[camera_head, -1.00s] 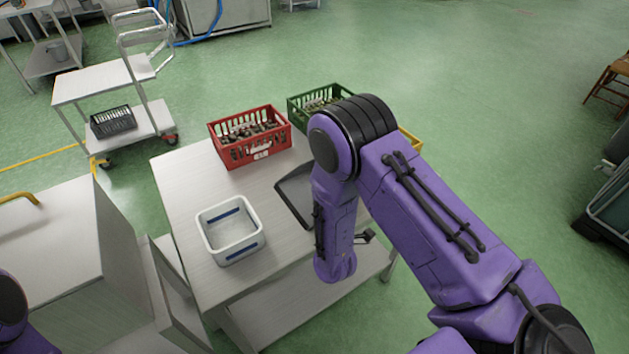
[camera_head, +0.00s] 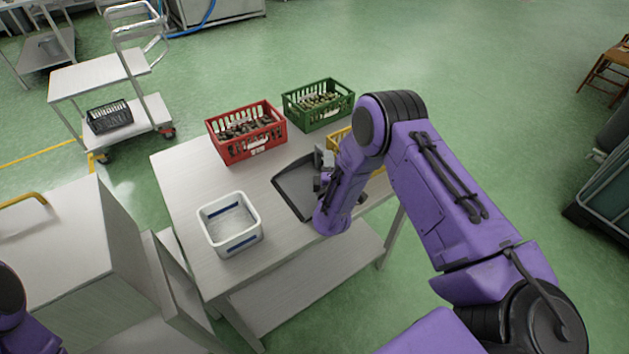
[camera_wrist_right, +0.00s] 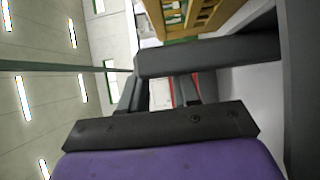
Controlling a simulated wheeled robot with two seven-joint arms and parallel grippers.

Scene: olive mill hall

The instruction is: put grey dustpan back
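The grey dustpan (camera_head: 293,189) lies on the table, right of the white bin, with its dark pan facing up. Its grey bar-like part (camera_wrist_right: 215,56) crosses in front of the fingertips in the right wrist view. My right gripper (camera_head: 326,170) is at the dustpan's right side, partly hidden by my purple wrist. In the right wrist view the two fingers (camera_wrist_right: 161,92) stand apart with a gap between them. I cannot tell whether they touch the dustpan. Of my left arm only a piece shows at the lower left; its gripper is out of view.
The table (camera_head: 185,180) also holds a white bin (camera_head: 230,240) with blue strips and a red crate (camera_head: 246,150) of dark items. A green crate (camera_head: 318,118) and a partly hidden yellow crate (camera_head: 338,138) are behind the dustpan. A trolley (camera_head: 100,72) stands at the back left.

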